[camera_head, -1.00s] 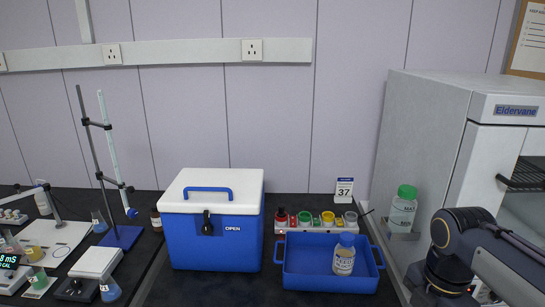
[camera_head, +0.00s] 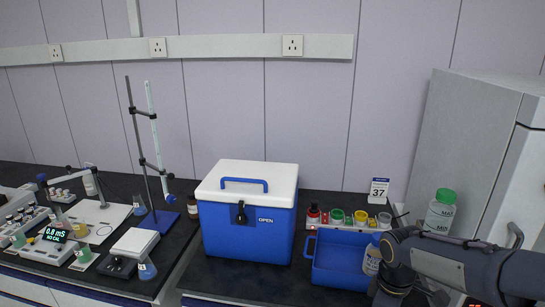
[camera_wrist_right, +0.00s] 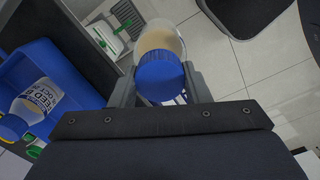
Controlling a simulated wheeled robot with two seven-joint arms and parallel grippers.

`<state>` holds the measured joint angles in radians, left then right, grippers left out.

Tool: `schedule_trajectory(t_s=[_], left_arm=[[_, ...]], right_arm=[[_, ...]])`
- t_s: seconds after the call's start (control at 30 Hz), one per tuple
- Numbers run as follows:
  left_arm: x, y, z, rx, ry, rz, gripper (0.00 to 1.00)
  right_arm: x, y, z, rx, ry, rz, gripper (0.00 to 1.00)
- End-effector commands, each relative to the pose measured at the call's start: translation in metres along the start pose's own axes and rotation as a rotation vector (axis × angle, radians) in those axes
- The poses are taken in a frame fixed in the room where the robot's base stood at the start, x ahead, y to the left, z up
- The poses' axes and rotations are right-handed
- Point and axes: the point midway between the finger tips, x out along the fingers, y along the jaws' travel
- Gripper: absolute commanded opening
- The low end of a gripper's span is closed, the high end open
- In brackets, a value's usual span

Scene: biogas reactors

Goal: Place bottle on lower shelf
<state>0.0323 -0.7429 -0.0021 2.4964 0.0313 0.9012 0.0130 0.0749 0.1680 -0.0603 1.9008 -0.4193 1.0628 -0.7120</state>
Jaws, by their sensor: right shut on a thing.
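In the right wrist view a bottle with a blue cap (camera_wrist_right: 158,78) sits between the fingers of my right gripper (camera_wrist_right: 166,88), which is shut on it. The cap faces the camera; a clear body with pale tan contents shows beyond it, over the floor. In the head view my right arm comes in at the lower right; its gripper and the held bottle are not visible there. A white cabinet (camera_head: 465,140) stands at the right; its inside and shelves are out of sight. My left gripper is in neither view.
A blue tray (camera_head: 335,262) holds another blue-capped bottle (camera_head: 372,258), close to my right arm. A green-capped bottle (camera_head: 440,212) stands by the cabinet. A blue-and-white cooler (camera_head: 245,225) and a stand with a burette (camera_head: 153,125) are further left.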

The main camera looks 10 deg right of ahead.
Motion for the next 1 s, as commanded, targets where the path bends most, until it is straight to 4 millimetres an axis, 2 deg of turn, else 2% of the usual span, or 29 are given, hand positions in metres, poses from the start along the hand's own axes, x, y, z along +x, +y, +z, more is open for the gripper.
schedule_trajectory(t_s=[0.03,0.2,0.4,0.6,1.0], left_arm=[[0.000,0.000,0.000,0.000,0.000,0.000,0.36],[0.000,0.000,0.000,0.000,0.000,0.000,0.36],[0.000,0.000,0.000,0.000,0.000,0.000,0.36],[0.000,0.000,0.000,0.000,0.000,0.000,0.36],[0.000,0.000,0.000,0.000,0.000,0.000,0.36]], right_arm=[[0.016,-0.002,-0.018,0.077,-0.004,-0.005,0.00],[0.062,-0.010,-0.066,0.376,0.002,-0.006,0.00],[0.103,-0.028,-0.105,0.641,0.009,-0.016,0.00],[0.121,-0.037,-0.120,0.766,0.014,-0.022,0.00],[0.123,-0.038,-0.122,0.783,0.016,-0.024,0.00]])
